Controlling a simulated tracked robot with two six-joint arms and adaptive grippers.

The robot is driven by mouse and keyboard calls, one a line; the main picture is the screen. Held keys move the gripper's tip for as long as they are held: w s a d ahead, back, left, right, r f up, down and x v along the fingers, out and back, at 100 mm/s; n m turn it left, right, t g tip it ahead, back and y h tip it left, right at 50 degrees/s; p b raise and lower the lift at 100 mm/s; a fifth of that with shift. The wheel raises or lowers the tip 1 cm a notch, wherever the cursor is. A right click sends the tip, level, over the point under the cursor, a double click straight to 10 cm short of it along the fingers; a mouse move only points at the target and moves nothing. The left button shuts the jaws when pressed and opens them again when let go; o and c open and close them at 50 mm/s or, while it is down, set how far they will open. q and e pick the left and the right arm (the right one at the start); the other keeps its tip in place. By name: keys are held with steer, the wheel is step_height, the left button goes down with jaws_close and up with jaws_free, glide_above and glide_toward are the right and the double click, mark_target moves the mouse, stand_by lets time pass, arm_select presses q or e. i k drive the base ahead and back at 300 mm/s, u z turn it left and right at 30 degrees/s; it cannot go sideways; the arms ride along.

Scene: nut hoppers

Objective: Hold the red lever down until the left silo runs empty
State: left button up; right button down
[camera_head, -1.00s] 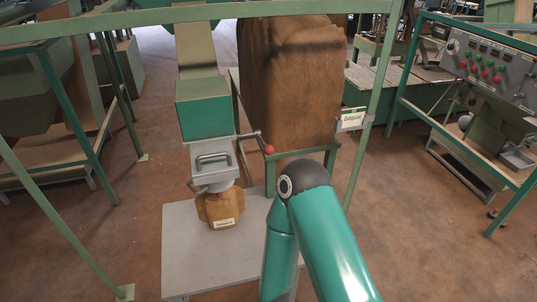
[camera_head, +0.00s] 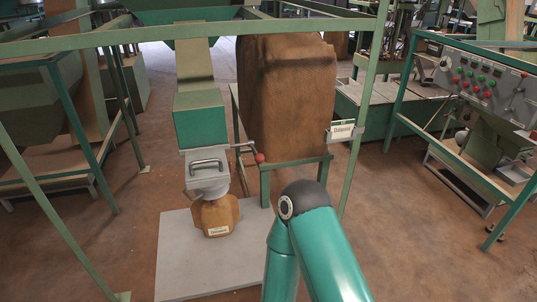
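The red lever knob (camera_head: 259,158) sits at the end of a short metal lever beside the grey metal outlet (camera_head: 207,180) with a loop handle, below a green box (camera_head: 201,128). The lever slopes down to the right, and nothing touches the knob. Above, a chute (camera_head: 194,65) leads up to a green funnel-shaped hopper (camera_head: 190,18), cut by the top edge. I cannot tell which silo is the left one, and no contents show. One of my arms, green with a black joint, rises at bottom centre, apart from the lever. Neither gripper shows.
A small brown sack (camera_head: 217,219) with a label stands under the outlet on a grey platform (camera_head: 180,262). A large brown sack (camera_head: 290,95) stands on a green frame to the right. A green post (camera_head: 365,115) and crossbar stand in front. A control panel (camera_head: 490,82) is at right.

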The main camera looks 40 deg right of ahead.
mark_target(260, 158)
steer(key=k, duration=1.05)
steer(key=z, duration=0.45)
steer(key=i, duration=1.65)
steer(key=u, duration=0.15)
